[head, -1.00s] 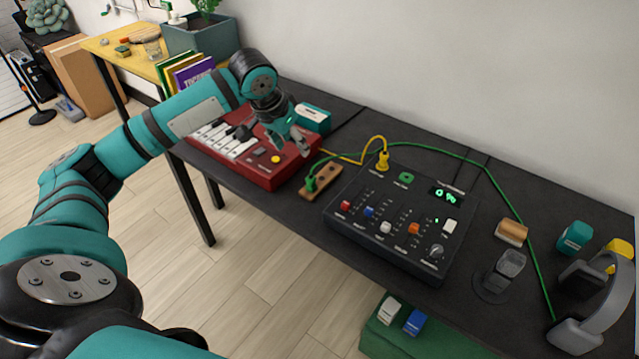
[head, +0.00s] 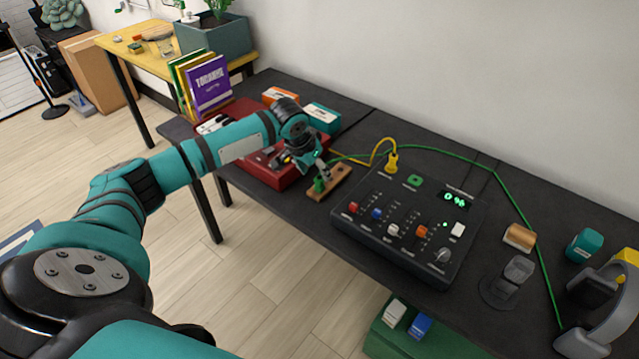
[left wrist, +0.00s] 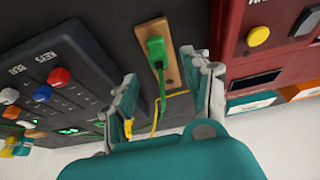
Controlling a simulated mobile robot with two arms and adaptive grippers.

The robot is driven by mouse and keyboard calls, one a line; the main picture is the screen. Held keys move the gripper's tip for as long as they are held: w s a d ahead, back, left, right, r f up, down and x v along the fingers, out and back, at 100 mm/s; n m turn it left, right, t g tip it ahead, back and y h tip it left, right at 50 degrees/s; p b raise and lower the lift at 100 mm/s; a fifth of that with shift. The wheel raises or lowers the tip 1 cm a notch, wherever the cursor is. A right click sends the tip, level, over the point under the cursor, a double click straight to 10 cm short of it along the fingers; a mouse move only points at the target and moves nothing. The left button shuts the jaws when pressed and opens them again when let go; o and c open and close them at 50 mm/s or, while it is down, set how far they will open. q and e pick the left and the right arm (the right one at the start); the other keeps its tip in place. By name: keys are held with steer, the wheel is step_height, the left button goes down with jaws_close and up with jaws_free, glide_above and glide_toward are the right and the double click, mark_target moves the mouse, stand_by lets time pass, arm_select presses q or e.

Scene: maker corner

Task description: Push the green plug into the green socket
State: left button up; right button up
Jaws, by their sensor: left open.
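In the left wrist view the green plug (left wrist: 156,48) sits on the wooden block (left wrist: 171,72). The green socket (head: 415,181) is on the mixer's back part, with nothing in it. My left gripper (head: 321,174) is just above the block; in the left wrist view its spread fingers (left wrist: 159,68) are either side of the plug's line, apart from it. My right gripper is not in view.
The black mixer (head: 345,228) has a yellow plug (head: 391,163) at its back and a display reading 0%. The green cable (head: 527,240) runs behind the mixer to the right. Headphones (head: 603,300) stand at the right.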

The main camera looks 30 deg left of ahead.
mark_target(319, 178)
arm_select(q)
steer(key=x, duration=0.5)
steer(key=shift+s+f, duration=0.1)
steer(key=shift+f, duration=0.05)
stand_by(0.3)
jaws_close()
